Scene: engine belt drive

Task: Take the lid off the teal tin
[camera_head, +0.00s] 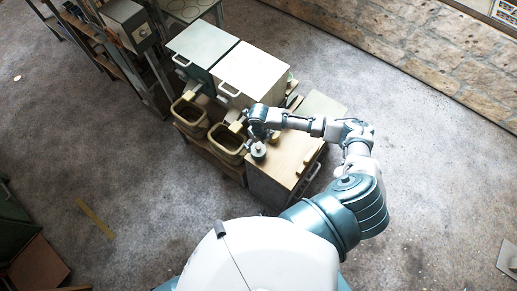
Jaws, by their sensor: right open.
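The small teal tin (258,153) stands upright near the left edge of the light wooden worktop. Its top is partly covered by my right gripper, and I cannot make out the lid clearly. My right gripper (259,137) is open and points down over the tin, very close to its top. I cannot tell whether its fingers touch the lid. My left gripper is not in view.
Two yellowish bins (229,146) (190,117) stand on a low wooden shelf left of the worktop (283,178). Behind are a white cabinet (250,72) and a green-grey cabinet (203,42) with handles. A small tan object (275,138) lies near the tin. The concrete floor at right is open.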

